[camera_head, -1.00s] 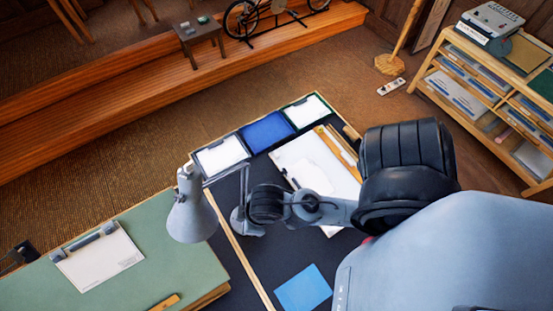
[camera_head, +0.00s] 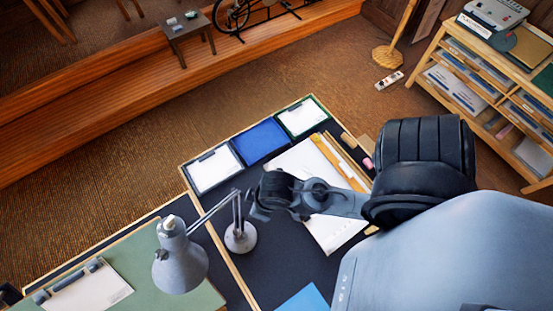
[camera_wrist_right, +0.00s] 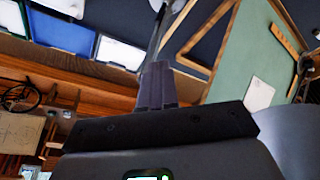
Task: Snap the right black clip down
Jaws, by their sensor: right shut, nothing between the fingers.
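A sheet of white paper (camera_head: 95,292) lies on the green board (camera_head: 150,250) at the lower left of the head view. Along its upper edge, a right black clip (camera_head: 95,265) and a left black clip (camera_head: 41,297) sit at the ends of a grey bar. Whether the right clip is up or down is too small to tell. My right gripper (camera_head: 257,205) is at the arm's far end, over the dark desk, well right of the clips. In the wrist view its fingers (camera_wrist_right: 157,85) are shut and empty. My left gripper is not in view.
A grey desk lamp (camera_head: 182,262) stands between my right gripper and the paper. White and blue trays (camera_head: 261,139) line the dark desk's far edge. A blue sheet (camera_head: 303,300) lies near the front. A wooden shelf (camera_head: 480,100) stands at the right.

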